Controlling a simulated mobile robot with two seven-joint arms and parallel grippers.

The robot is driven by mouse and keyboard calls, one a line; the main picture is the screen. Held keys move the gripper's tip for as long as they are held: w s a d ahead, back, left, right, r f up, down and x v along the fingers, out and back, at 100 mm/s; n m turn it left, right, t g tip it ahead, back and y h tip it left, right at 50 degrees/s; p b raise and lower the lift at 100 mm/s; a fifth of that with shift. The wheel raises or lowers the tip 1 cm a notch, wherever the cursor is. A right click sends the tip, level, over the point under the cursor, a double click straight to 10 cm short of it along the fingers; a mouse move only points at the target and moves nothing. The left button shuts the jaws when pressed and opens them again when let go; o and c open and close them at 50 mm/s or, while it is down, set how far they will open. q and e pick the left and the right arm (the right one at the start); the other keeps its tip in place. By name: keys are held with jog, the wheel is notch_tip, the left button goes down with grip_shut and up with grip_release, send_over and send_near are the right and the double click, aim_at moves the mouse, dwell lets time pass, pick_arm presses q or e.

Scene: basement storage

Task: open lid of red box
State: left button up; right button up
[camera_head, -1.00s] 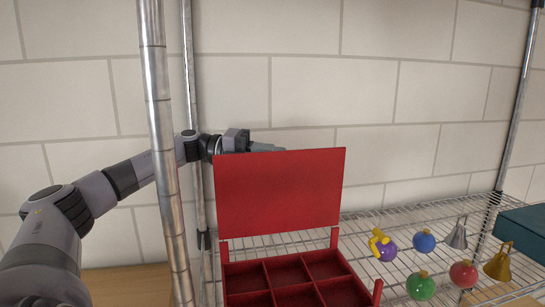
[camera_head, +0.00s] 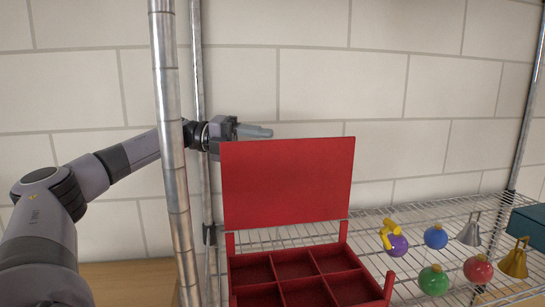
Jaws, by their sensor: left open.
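The red box (camera_head: 386,286) stands on the wire shelf, with several empty compartments facing up. Its red lid (camera_head: 288,182) stands upright at the back of the box, held on two posts. My left gripper (camera_head: 262,132) is open and empty behind the lid's top edge, near its left part. Its fingers point right, and part of the gripper is hidden by the lid. I cannot tell whether it touches the lid. My right gripper is not in view.
A metal shelf post (camera_head: 174,160) stands in front of my left arm. On the wire shelf (camera_head: 375,222) to the right lie several ornaments, including a purple one (camera_head: 397,245), a green one (camera_head: 433,280) and a gold bell (camera_head: 514,262). A teal box (camera_head: 527,222) is at the far right.

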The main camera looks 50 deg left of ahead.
pick_arm(q)
jog(key=v, duration=0.2)
jog(key=shift+s+a+b, duration=0.2)
jog(key=shift+a+b, duration=0.05)
jog(key=shift+b, duration=0.1)
jog(key=shift+r, duration=0.15)
